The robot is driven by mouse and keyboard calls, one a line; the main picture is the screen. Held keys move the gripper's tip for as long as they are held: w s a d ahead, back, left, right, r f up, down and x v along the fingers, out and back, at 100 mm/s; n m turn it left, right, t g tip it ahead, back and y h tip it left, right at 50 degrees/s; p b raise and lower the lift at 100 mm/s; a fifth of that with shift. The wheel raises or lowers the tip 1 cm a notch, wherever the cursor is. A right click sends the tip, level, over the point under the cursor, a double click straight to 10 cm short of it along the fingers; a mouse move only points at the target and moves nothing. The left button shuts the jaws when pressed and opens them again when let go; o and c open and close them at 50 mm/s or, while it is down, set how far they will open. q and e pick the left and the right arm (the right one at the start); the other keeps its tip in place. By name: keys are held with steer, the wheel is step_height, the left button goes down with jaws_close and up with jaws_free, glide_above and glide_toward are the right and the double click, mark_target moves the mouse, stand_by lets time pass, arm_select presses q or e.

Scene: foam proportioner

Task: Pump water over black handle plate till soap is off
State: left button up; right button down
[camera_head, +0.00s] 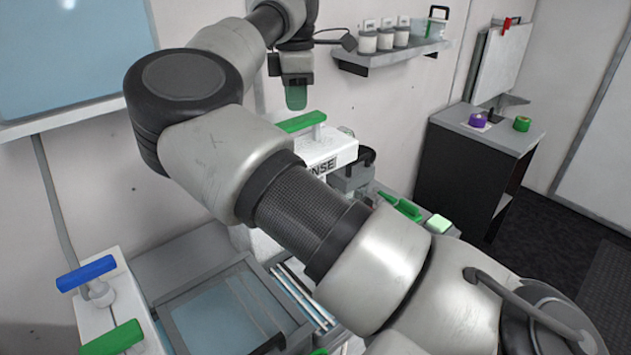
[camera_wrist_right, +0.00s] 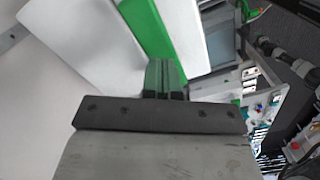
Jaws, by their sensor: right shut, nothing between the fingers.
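My right gripper (camera_head: 296,96) points down above a green lever (camera_head: 302,122) on a white dispenser (camera_head: 328,150) whose label partly reads "NSE". In the right wrist view its greenish fingertips (camera_wrist_right: 164,78) are together and empty, and a green bar (camera_wrist_right: 150,28) is close beyond them; contact cannot be told. A blue lever (camera_head: 86,273) sits on a white pump unit (camera_head: 112,300) at the lower left, with another green lever (camera_head: 112,338) in front. I cannot clearly identify the black handle plate or any soap on it. My left gripper is out of view.
A basin (camera_head: 225,310) with bluish contents lies beside the pump unit, partly behind my right arm. Green tools (camera_head: 400,207) lie right of the arm. A wall shelf (camera_head: 392,52) holds several jars. A dark cabinet (camera_head: 465,165) stands at right.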

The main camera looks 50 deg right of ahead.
step_height(320, 180, up, 6)
steer(key=p, duration=0.4)
steer(key=shift+p, duration=0.4)
stand_by(0.3)
